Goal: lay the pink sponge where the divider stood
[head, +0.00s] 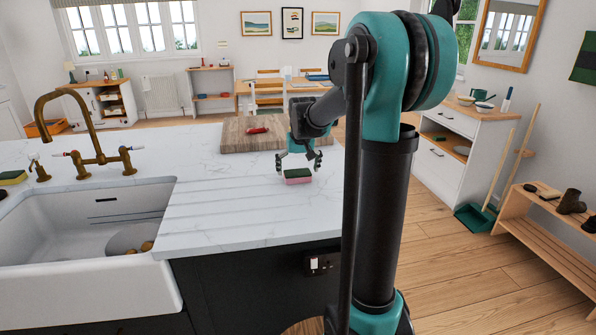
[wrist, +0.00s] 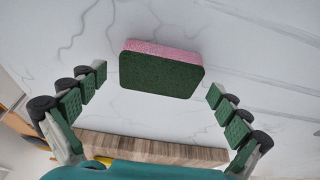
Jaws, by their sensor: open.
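The pink sponge (head: 298,176) has a dark green top and rests on the white marble worktop (head: 215,215), in front of the wooden board. My gripper (head: 299,161) points down just above it with its fingers spread. In the wrist view, the sponge (wrist: 160,70) lies ahead of my open gripper (wrist: 158,83), with a clear gap to the fingers on both sides. Its green face is toward the camera and a pink edge shows. I cannot make out a divider or the place where one stood.
A wooden board (head: 240,143) with a red item (head: 258,130) lies behind the sponge. A white sink (head: 60,245) with a brass tap (head: 85,130) is at the left. A yellow-green sponge (head: 12,178) lies at the far left. The worktop's grooved part is bare.

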